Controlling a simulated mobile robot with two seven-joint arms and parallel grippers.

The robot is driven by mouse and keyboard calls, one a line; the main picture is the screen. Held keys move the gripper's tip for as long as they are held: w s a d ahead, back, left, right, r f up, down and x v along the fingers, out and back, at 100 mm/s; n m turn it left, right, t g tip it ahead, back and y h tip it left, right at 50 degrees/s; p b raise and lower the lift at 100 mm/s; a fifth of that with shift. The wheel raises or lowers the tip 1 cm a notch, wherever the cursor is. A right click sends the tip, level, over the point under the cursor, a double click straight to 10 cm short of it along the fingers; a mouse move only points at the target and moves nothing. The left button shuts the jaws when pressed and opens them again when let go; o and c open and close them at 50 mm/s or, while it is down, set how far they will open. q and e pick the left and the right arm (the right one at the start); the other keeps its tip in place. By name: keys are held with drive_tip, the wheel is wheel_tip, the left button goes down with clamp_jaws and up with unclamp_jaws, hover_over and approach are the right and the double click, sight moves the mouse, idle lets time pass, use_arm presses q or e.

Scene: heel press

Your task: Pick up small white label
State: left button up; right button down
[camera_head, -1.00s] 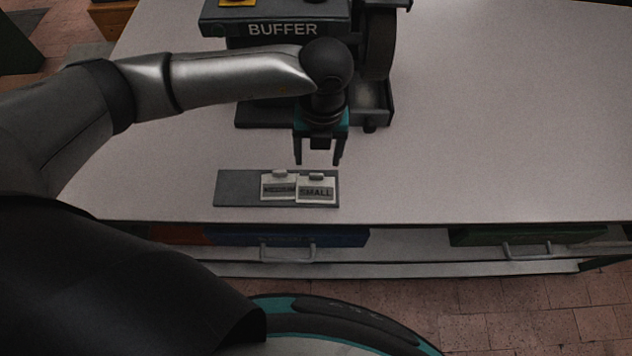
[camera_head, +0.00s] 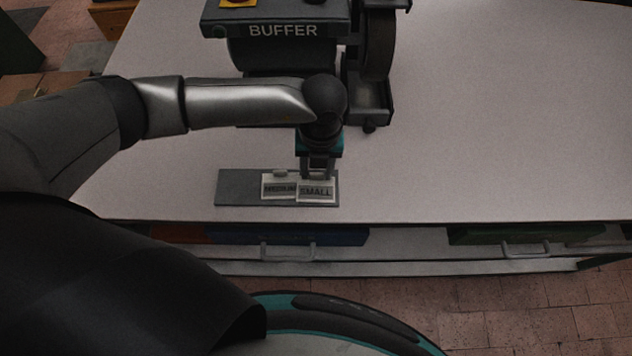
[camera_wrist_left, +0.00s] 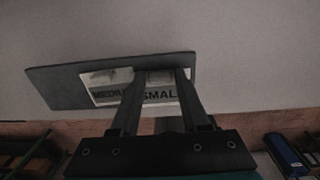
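The small white label (camera_head: 317,193), marked SMALL, lies at the right end of a grey tray (camera_head: 237,188) near the table's front edge. It also shows in the left wrist view (camera_wrist_left: 160,96). My left gripper (camera_head: 318,177) points down at the label's back edge. In the left wrist view its fingers (camera_wrist_left: 164,72) stand on both sides of the label's raised tab (camera_wrist_left: 160,77) and look closed on it. The label still appears to rest on the tray. My right gripper is in neither view.
A white label marked MEDIUM (camera_head: 279,189) lies close against the small label's left side. A buffer machine (camera_head: 283,30) stands behind my left gripper. The table (camera_head: 500,120) is clear on the right.

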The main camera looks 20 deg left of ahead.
use_arm(q)
drive_tip(key=c, duration=0.6)
